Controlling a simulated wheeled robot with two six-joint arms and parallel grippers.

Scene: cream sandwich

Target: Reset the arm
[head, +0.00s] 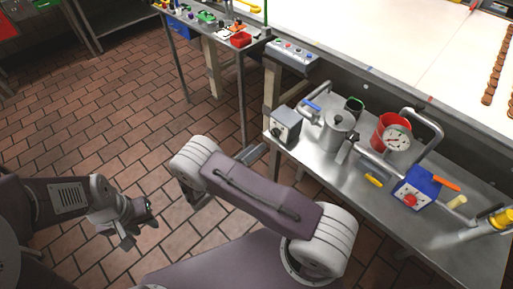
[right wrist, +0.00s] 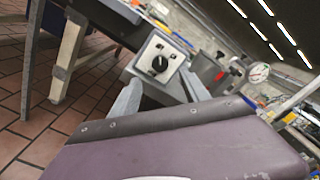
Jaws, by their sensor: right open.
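My left gripper (head: 140,224) hangs over the brick floor at the lower left of the head view, away from the table. Nothing shows in it, and its jaw gap is unclear. My right arm's purple link crosses the middle of the head view and hides most of my right gripper (head: 258,152). One grey finger shows beside the metal table's near left corner. In the right wrist view, the two fingers of my right gripper (right wrist: 160,94) stand apart with nothing held between them. They point toward a grey control box with a black knob (right wrist: 159,63).
The metal table (head: 315,163) holds the control box (head: 286,128), a steel pot (head: 340,130), a red container (head: 388,128), a gauge (head: 397,139) and a blue box (head: 417,188). A conveyor (head: 385,45) lies behind. The floor (head: 75,130) at left is open.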

